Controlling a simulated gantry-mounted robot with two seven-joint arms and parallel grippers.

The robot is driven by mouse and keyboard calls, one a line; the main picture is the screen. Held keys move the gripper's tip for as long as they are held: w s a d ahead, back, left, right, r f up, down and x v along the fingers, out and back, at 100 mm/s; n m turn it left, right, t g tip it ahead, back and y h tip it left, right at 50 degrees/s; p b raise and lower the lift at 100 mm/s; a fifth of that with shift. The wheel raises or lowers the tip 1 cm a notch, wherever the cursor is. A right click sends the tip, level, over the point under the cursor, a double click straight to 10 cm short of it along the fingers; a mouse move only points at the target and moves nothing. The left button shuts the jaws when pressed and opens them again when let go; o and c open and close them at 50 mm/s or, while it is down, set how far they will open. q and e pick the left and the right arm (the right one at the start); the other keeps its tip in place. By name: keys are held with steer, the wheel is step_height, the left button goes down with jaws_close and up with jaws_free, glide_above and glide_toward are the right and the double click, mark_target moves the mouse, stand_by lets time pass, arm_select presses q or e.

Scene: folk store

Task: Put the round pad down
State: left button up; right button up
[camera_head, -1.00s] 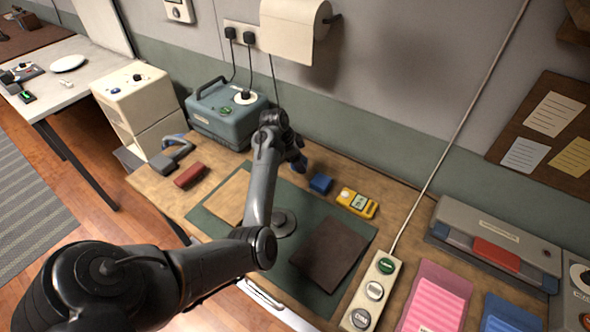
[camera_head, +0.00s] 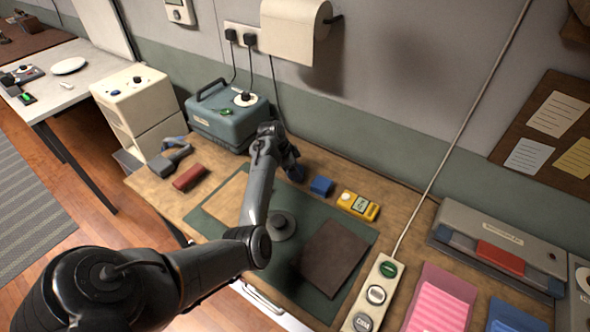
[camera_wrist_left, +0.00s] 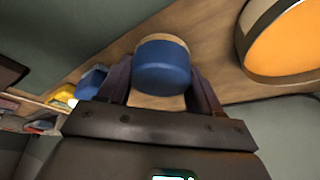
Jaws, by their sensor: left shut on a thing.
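The round pad (camera_wrist_left: 163,66) is a short blue cylinder with a tan rim, between the two fingers of my left gripper (camera_wrist_left: 161,88) in the left wrist view. The gripper is shut on it. In the head view my left gripper (camera_head: 291,166) is over the back of the wooden workbench (camera_head: 155,188), in front of the blue-grey box. The pad there is mostly hidden by the gripper. I cannot tell whether the pad touches the bench. My right gripper is not in view.
A blue block (camera_head: 321,186) and a yellow meter (camera_head: 358,205) stand right of the gripper. A blue-grey box (camera_head: 226,117) stands behind it. A green mat (camera_head: 215,221) carries a grey knobbed disc (camera_head: 281,225) and a dark sheet (camera_head: 333,257). A red block (camera_head: 189,177) lies left.

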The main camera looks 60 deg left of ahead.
arm_select(q)
steer(key=shift+f, duration=0.1)
steer(key=o, duration=0.9)
steer(key=shift+f, duration=0.1)
steer(key=shift+o, duration=0.2)
steer(key=shift+s+r, duration=0.1)
steer(key=shift+r, duration=0.4)
steer(key=p+v, duration=0.2)
steer(key=v, duration=0.9)
steer(key=shift+r, duration=0.15)
steer(key=shift+s+a, duration=0.1)
steer(key=shift+s, duration=0.1)
